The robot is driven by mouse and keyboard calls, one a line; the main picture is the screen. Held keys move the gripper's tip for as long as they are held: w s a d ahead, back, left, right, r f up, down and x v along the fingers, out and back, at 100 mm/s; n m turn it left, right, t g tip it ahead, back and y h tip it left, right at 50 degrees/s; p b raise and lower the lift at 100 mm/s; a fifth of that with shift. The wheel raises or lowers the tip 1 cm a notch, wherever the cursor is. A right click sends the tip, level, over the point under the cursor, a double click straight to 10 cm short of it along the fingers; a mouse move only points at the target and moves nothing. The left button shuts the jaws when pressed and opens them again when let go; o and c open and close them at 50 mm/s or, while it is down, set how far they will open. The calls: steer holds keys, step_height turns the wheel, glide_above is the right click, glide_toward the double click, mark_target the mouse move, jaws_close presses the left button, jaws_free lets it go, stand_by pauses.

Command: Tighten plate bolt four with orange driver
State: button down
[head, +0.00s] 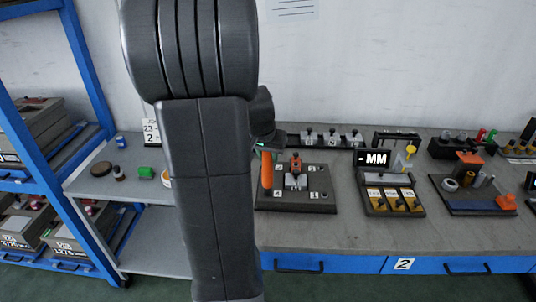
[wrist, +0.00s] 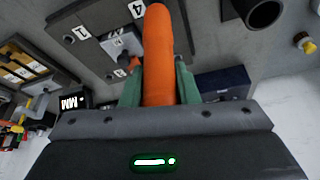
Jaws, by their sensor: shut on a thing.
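The orange driver (head: 267,170) stands near upright over the left side of the dark plate fixture (head: 325,205). In the wrist view the orange handle (wrist: 158,50) is between the green fingers of my gripper (wrist: 159,88), which is shut on it. The fixture has small number labels near its corners and a grey part (head: 295,182) in its middle. The driver's lower end is near the front-left label (head: 277,192). The tip and bolt four are not clearly visible, so I cannot tell whether they touch. In the head view my arm hides most of the gripper.
A rack of numbered grey parts (head: 332,138) stands behind the fixture. Right of it are the MM display (head: 375,158), a tray with yellow items (head: 391,208) and a tool holder (head: 480,208). The bench front is clear.

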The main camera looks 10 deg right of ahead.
steer(key=shift+w+r+p, duration=0.1)
steer(key=shift+r+p, duration=1.45)
steer(key=shift+r, duration=0.9)
